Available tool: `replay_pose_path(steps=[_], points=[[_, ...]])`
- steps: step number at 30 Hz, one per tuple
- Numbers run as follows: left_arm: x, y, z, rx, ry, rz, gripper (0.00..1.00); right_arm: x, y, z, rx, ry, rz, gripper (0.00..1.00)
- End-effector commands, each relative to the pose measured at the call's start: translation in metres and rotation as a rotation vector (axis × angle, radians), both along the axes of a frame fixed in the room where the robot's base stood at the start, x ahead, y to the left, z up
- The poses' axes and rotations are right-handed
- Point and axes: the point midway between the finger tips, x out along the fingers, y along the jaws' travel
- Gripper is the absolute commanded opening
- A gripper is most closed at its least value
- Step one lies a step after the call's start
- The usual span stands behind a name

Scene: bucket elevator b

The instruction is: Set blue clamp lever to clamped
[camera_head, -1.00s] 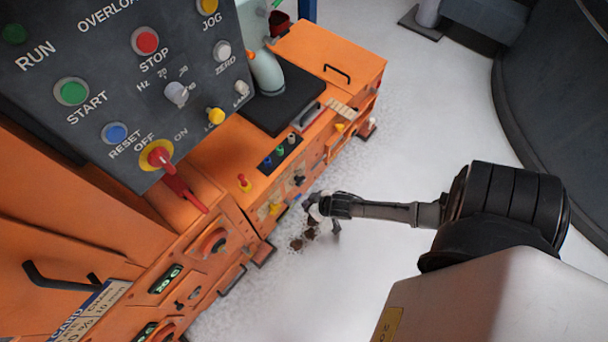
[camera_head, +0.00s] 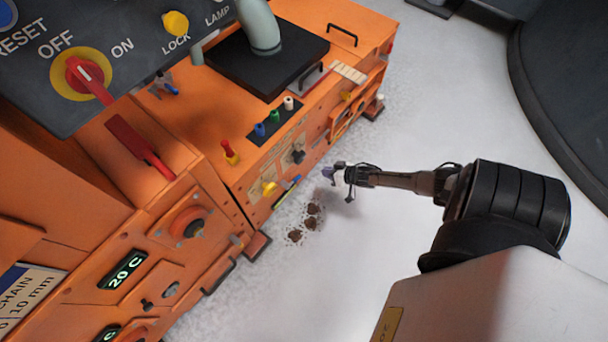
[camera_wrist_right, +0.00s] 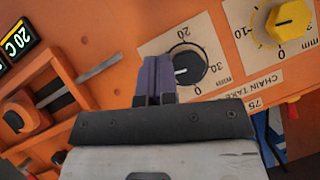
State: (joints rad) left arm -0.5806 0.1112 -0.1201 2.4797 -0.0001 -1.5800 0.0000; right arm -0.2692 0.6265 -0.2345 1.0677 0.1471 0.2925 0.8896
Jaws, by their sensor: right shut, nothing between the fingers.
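A small blue lever-like part (camera_head: 291,184) sits low on the orange machine's front, beside a yellow knob (camera_head: 268,188). A blue part (camera_wrist_right: 262,136) also shows at the lower right of the right wrist view, partly hidden by my gripper's body. I cannot tell for sure which is the clamp lever or how it is set. My right gripper (camera_head: 329,172) is to the right of the machine front in the head view. In the right wrist view its purple fingers (camera_wrist_right: 155,78) are together and empty, overlapping the black dial's left edge. My left gripper is out of view.
The black dial (camera_wrist_right: 187,68) and yellow dial (camera_wrist_right: 290,22) have scale plates in the wrist view. A red lever (camera_head: 140,147) and the dark control panel (camera_head: 130,75) stand at the left. Brown debris (camera_head: 308,218) lies on the pale floor, which is otherwise open around my arm.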

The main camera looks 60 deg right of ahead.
Motion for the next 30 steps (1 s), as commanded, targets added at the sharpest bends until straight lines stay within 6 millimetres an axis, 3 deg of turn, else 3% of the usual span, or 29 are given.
replay_pose_path(steps=[13, 27, 30], points=[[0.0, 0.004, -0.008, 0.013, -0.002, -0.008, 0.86, 0.008, 0.001, -0.007, -0.001, -0.001, 0.0, 0.0], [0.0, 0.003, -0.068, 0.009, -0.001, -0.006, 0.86, 0.08, 0.003, -0.054, -0.002, -0.002, 0.001, 0.0], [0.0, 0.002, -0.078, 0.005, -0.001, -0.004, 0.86, 0.087, 0.005, -0.065, 0.0, 0.002, 0.0, 0.0]])
